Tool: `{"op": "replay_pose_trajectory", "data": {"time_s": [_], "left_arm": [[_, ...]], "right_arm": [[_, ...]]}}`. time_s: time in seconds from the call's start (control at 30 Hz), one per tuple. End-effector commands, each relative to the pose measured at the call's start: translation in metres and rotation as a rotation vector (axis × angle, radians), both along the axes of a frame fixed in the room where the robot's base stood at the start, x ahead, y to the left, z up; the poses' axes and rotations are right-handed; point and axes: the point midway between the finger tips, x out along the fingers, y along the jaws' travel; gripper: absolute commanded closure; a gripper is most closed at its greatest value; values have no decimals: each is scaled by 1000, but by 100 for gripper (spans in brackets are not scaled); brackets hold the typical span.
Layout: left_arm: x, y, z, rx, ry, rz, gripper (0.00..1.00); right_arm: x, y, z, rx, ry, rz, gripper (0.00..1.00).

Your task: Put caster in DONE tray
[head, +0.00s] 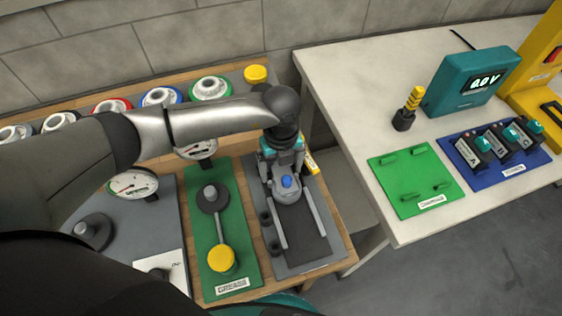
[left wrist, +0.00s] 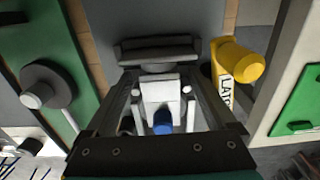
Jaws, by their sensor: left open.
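My left gripper (head: 284,168) is open, pointing down over a grey fixture plate (head: 318,262) on the wooden bench. Below and between its fingers is a light grey piece with a blue button (head: 287,182). The piece also shows between the fingers in the left wrist view (left wrist: 160,92). I cannot tell whether the fingers touch it. A green tray (head: 390,200) with a white label lies on the right table, and a blue tray (head: 530,165) holds several dark blocks with teal tops. The labels are too small to read, so I cannot tell which is the DONE tray or identify a caster surely.
A green plate (head: 240,268) with a lever and yellow knob (head: 221,260) lies left of the fixture. A yellow cylinder (left wrist: 236,65) stands beside it in the wrist view. Gauges and coloured rings line the bench. A teal meter (head: 470,80) stands on the right table; a gap separates the tables.

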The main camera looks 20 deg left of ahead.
Motion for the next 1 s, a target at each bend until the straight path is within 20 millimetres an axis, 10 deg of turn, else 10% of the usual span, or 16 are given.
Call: {"op": "replay_pose_trajectory", "data": {"time_s": [0.27,1.0], "left_arm": [[0,0,-1,0,0,-1,12],[0,0,0,0,0,0,96]], "right_arm": [[1,0,0,0,-2,0,50],[0,0,0,0,0,1,50]]}}
